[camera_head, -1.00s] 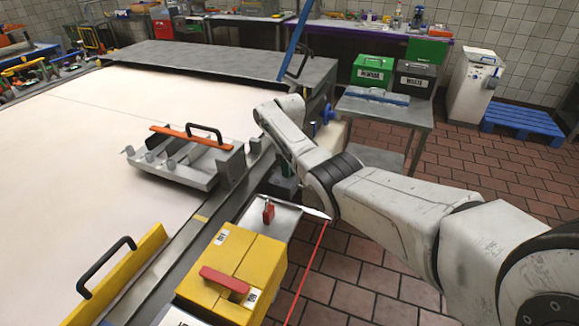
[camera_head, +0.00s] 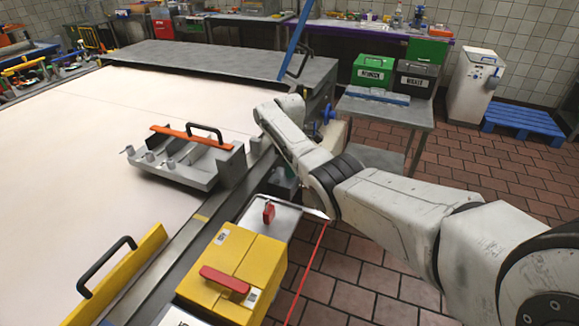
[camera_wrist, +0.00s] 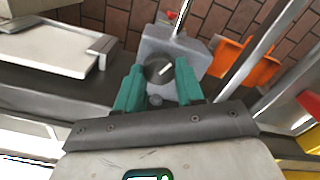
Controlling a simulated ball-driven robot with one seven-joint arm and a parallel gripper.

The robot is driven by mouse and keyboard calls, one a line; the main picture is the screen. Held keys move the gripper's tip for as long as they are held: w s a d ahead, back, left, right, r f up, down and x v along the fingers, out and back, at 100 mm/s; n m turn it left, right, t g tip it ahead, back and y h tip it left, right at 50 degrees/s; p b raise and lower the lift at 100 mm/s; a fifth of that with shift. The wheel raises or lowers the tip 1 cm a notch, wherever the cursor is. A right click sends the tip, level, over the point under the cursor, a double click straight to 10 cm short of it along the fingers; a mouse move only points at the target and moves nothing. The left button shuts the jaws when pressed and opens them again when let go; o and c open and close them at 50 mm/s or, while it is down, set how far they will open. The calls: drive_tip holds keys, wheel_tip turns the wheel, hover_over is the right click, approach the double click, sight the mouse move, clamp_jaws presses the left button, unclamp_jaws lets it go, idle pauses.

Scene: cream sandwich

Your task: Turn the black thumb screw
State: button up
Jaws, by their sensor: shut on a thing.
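In the head view my arm's wrist covers most of this spot, and I cannot make out the screw there.
An orange part (camera_wrist: 250,66) stands right of the block. In the head view, a grey slotted fixture with an orange bar (camera_head: 190,136) lies on the pale table (camera_head: 60,150). A yellow box (camera_head: 235,262) and a small red object (camera_head: 268,213) are near the front.

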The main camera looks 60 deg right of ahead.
drive_tip(key=shift+w+r, duration=0.1)
drive_tip(key=shift+r, duration=0.05)
drive_tip(key=o, duration=1)
drive_tip(key=shift+o, duration=0.2)
wheel_tip(320, 180, up, 11)
drive_tip(key=shift+f, duration=0.2)
idle(0.4)
